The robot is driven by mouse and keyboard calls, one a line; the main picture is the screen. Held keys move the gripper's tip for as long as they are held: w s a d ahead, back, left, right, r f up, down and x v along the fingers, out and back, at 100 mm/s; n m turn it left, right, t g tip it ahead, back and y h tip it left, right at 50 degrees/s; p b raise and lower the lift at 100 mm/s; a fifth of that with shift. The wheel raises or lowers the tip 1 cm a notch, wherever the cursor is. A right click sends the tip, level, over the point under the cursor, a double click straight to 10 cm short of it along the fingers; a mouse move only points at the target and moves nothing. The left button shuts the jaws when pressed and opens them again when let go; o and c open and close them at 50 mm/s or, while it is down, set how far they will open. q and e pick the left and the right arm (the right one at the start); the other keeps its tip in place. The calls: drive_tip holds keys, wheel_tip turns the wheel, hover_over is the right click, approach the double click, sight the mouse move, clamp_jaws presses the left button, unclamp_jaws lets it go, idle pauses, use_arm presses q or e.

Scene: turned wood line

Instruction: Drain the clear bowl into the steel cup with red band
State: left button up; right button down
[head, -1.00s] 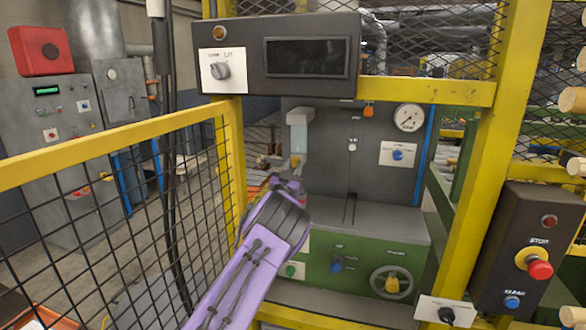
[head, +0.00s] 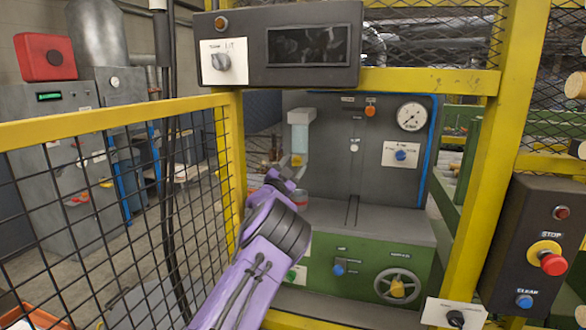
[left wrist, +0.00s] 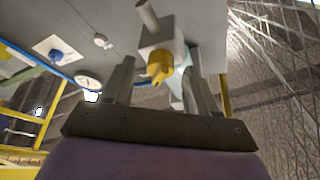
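The clear bowl (head: 301,138) hangs under a grey head on the machine's back panel, with a yellow drain fitting (head: 297,160) at its bottom. The steel cup with red band (head: 300,197) stands on the grey ledge below, partly hidden by my left arm. My left gripper (head: 287,172) is just below the fitting in the head view. In the left wrist view its two fingers (left wrist: 160,78) are spread apart, with the yellow fitting (left wrist: 160,66) showing between and beyond them. I cannot tell any touch. My right gripper is not in view.
A yellow post (head: 485,150) and mesh fence (head: 110,200) frame the opening. A dark control box (head: 285,50) hangs across its top. A gauge (head: 411,116) and blue knob (head: 401,155) sit on the panel. The grey ledge (head: 390,228) is clear right of the cup.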

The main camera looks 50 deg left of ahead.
use_arm(q)
drive_tip(key=n+y+p, duration=0.1)
drive_tip(key=n+p, duration=0.1)
drive_tip(key=n+y+p, duration=0.1)
drive_tip(key=n+p, duration=0.1)
drive_tip(key=r+n+g+y+p, duration=0.1)
drive_tip(key=n+p, duration=0.1)
drive_tip(key=n, duration=0.1)
drive_tip(key=shift+w+d+y, duration=0.15)
drive_tip(key=shift+y, duration=0.25)
drive_tip(key=shift+s+d+f+n+b, duration=0.15)
drive_tip(key=shift+s+f+n+b, duration=0.1)
drive_tip(key=shift+f+b, duration=0.3)
drive_tip(key=shift+s+d+f+n+b, duration=0.2)
drive_tip(key=shift+f+b, duration=0.2)
drive_tip(key=shift+f, duration=0.15)
drive_tip(key=b+v, duration=0.4)
drive_tip(key=v, duration=0.6)
drive_tip(key=w+a+f+m+g+b, duration=0.2)
drive_tip(key=w+a+f+m+g, duration=0.1)
drive_tip(key=a+f+m+g, duration=0.2)
drive_tip(key=f+m+g, duration=0.2)
drive_tip(key=g, duration=0.2)
drive_tip(key=shift+a+b, duration=0.25)
drive_tip(key=shift+b, duration=0.15)
